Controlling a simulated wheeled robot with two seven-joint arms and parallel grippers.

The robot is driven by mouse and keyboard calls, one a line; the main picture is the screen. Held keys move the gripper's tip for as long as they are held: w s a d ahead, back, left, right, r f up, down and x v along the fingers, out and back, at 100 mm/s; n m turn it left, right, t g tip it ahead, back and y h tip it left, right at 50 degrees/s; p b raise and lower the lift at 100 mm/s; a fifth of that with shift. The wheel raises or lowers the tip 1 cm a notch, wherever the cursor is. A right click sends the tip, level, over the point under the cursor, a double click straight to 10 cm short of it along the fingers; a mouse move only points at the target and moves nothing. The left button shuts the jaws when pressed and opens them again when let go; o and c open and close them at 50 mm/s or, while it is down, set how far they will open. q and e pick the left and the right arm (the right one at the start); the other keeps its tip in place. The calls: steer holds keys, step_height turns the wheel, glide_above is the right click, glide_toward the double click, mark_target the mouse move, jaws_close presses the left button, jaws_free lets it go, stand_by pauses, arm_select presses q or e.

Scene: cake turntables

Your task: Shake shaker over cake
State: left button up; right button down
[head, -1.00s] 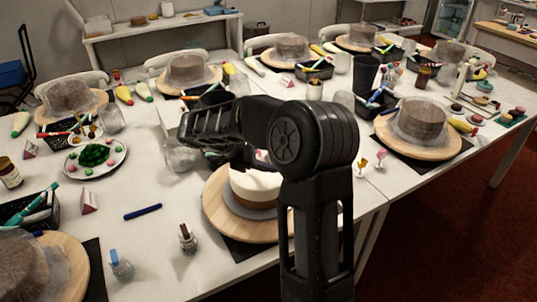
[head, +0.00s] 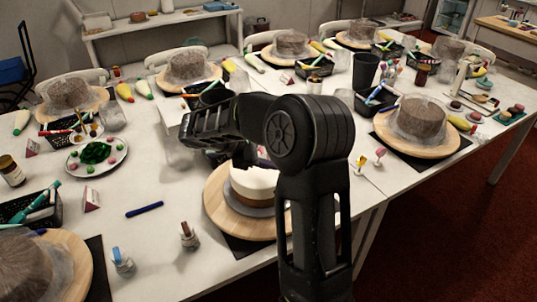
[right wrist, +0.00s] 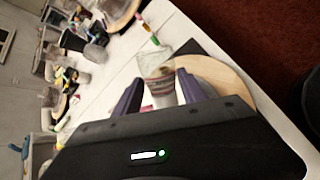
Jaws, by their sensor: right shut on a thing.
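The round cake (head: 252,182), with white icing above a brown lower band, sits on a wooden turntable (head: 222,215) at the centre of the head view. My right arm hides its right part. My right gripper (head: 200,140) is over the table, left of and above the cake. In the right wrist view, my right gripper (right wrist: 158,95) is shut on the shaker (right wrist: 160,88), a pale, partly clear cylinder with a reddish band. The shaker is mostly hidden by the gripper in the head view. My left gripper is not in view.
Two small bottles (head: 189,236) (head: 122,262) and a blue pen (head: 145,210) lie left of the turntable. A plate of green and pink sweets (head: 97,156) is farther left. Other wrapped cakes (head: 417,120) stand around the table. The front left tabletop is partly clear.

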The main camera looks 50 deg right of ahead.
steer(key=shift+w+a+f, duration=0.2)
steer(key=shift+w+f, duration=0.1)
steer(key=shift+w, duration=0.1)
steer(key=shift+s+d+f+b, duration=0.15)
steer(key=shift+s+d+b, duration=0.15)
steer(key=shift+s+b, duration=0.1)
steer(key=shift+s+d+f+m+t+y+b, duration=0.1)
steer(key=shift+s+d+m+t+y+b, duration=0.15)
steer(key=shift+s+t+y, duration=0.25)
steer(key=shift+s+d+f+m+t+y+b, duration=0.15)
steer(key=shift+s+d+t+y+b, duration=0.2)
steer(key=shift+s, duration=0.2)
steer(key=shift+w+a+r, duration=0.1)
